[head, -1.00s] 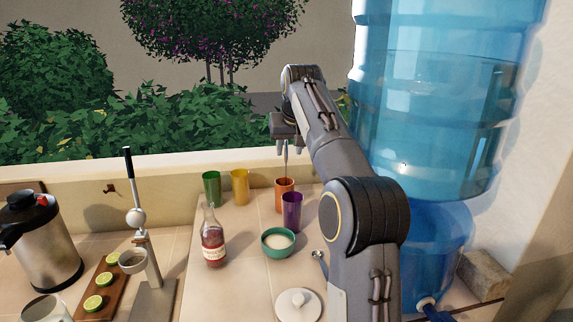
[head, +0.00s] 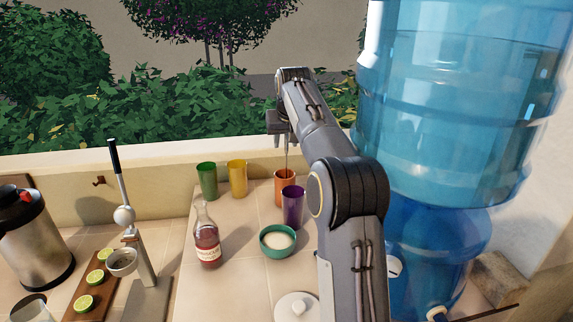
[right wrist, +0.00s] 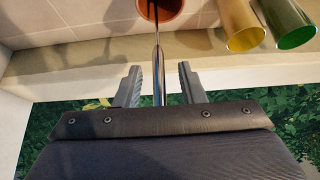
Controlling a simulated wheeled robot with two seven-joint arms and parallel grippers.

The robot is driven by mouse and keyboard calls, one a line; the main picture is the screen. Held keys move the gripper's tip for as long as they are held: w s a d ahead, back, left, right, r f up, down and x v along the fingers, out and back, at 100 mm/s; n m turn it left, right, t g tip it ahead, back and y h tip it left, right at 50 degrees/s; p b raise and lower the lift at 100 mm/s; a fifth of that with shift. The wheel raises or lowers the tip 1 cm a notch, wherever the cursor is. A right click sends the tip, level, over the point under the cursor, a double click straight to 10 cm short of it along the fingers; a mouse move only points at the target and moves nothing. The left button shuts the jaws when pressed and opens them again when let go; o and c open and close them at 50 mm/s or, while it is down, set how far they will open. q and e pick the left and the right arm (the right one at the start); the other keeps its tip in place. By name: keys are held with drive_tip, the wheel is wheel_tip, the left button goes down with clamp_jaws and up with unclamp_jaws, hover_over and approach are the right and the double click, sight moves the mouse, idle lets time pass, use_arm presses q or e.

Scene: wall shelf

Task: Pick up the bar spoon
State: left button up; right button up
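The bar spoon (head: 287,158) stands in the orange cup (head: 284,190), its thin metal shaft rising above the rim. My right gripper (head: 279,135) is at the upper part of the shaft, above the cup. In the right wrist view, the spoon's shaft (right wrist: 157,65) runs between the two fingers of my right gripper (right wrist: 158,88), with a gap on both sides. The fingers are open. The orange cup also shows at the top of that view (right wrist: 160,8). The spoon's lower end is hidden in the cup. My left gripper is out of view.
A purple cup (head: 293,207) stands close in front of the orange cup. Yellow (head: 238,180) and green (head: 207,181) cups stand to its left. A syrup bottle (head: 207,245) and green bowl (head: 266,248) are nearer. A large water jug (head: 460,100) stands right of my arm.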

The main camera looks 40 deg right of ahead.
drive_tip(key=shift+w+d+f, duration=0.2)
drive_tip(key=shift+w+f, duration=0.05)
drive_tip(key=shift+f, duration=0.35)
clamp_jaws()
drive_tip(key=shift+r, duration=0.15)
